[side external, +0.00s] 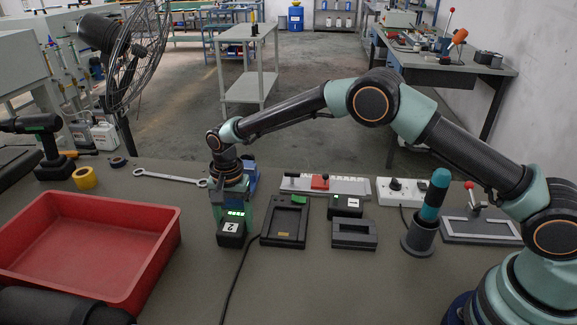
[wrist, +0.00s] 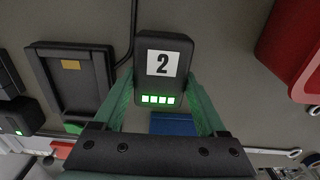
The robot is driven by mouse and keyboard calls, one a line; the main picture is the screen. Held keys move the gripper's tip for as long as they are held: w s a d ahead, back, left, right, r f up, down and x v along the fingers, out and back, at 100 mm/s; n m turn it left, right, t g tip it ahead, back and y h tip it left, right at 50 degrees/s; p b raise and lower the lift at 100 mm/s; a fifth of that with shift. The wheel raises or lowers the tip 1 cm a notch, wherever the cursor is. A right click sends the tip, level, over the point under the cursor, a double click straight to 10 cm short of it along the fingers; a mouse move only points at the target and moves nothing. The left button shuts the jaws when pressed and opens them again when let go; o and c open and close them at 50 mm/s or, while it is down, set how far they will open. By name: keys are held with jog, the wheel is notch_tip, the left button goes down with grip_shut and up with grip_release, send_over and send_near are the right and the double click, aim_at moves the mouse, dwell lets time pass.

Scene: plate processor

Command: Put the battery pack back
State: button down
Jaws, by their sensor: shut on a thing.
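A black battery pack (side external: 231,233) marked "2" with lit green bars is held in my gripper (side external: 234,208). In the wrist view the pack (wrist: 162,45) sits between the two green fingers of my gripper (wrist: 160,82), which are shut on its sides. In the side view the pack is just left of a black charging cradle (side external: 284,224) with a green part at its top right. The cradle's bay looks empty, and it also shows in the wrist view (wrist: 78,88). Whether the pack touches the bench cannot be told.
Right of the cradle are another black pack (side external: 347,204) and a black block-like holder (side external: 354,234). A red tray (side external: 150,256) stands left. A blue object (side external: 250,177) is behind my gripper. A cable (side external: 236,275) runs along the bench. A teal-handled tool (side external: 433,200) stands right.

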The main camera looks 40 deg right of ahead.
aim_at(234, 218)
jog(key=shift+f, duration=0.15)
grip_release()
jog(key=shift+f, duration=0.1)
jog(key=s+d+r+n+t, duration=0.1)
jog(key=d+r, duration=0.2)
jog(key=r, duration=0.7)
jog(key=s+d+r+n, duration=0.1)
jog(key=d+r, duration=0.2)
jog(key=r, duration=0.7)
jog(key=s+d+r+n+t, duration=0.2)
jog(key=s+d+r, duration=0.4)
jog(key=s+d, duration=0.1)
jog(key=s+d+f+n+t, duration=0.2)
jog(key=s+d+n, duration=0.3)
jog(key=s, duration=0.8)
jog(key=d, duration=0.3)
jog(key=shift+s+t, duration=0.3)
